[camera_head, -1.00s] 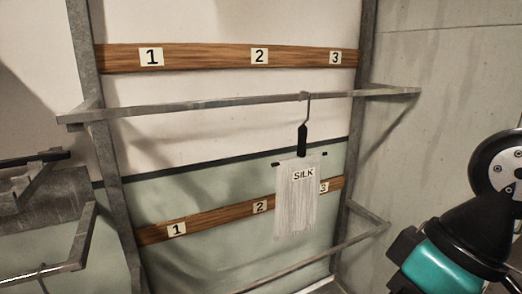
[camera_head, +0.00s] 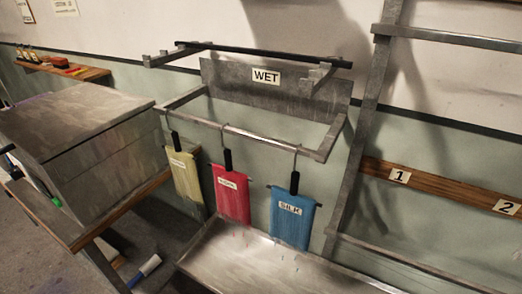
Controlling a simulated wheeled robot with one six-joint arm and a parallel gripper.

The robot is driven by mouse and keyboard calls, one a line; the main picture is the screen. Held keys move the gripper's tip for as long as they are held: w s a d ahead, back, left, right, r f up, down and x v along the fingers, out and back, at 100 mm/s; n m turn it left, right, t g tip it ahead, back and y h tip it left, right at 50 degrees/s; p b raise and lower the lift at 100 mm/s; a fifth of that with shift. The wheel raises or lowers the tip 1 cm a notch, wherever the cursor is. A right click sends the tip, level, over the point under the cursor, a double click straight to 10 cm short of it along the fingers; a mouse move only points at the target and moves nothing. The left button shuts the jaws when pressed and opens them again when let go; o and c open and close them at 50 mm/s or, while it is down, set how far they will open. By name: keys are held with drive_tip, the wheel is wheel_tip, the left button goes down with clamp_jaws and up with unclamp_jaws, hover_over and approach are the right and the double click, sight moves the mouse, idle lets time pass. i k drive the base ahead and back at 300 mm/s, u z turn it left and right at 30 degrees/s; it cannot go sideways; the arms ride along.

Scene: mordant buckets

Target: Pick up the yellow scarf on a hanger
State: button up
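The yellow scarf (camera_head: 187,176) hangs from a black hanger on the left part of the grey metal rail (camera_head: 235,130) under the WET sign. It carries a small white label that I cannot read well. A red scarf (camera_head: 231,195) hangs to its right, and a blue scarf (camera_head: 291,220) labelled SILK hangs further right. All three hang above or behind a metal tray. My gripper is not in view.
A large grey metal box (camera_head: 85,150) stands on a wooden bench at the left, close to the yellow scarf. The metal tray (camera_head: 270,262) lies below the scarves. A black bar (camera_head: 265,57) runs above the rail. A numbered rack (camera_head: 440,187) stands at the right.

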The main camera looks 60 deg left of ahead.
sight(182, 164)
drive_tip(key=u, duration=2.3)
